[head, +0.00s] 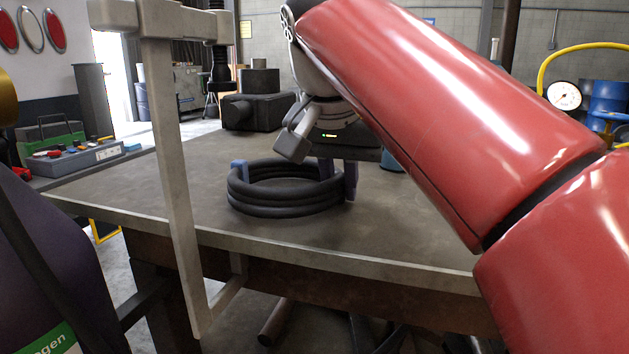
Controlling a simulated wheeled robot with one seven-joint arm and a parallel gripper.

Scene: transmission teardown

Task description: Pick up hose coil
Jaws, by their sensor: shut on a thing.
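The hose coil (284,208) is a stack of black loops lying on the grey workbench (400,235) near its middle. My gripper (337,178) is at the coil's right side, coming down from above. Its fingers are shut on the coil's right rim, one finger showing at the outer side. The coil looks level and close to the bench top; I cannot tell whether it is lifted at all. My red arm reaches in from the right and hides part of the bench behind it.
A grey metal frame (170,130) stands upright at the bench's front left. A dark vise-like block (262,108) sits at the back of the bench. A pressure gauge (564,95) is at the right. The bench front is clear.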

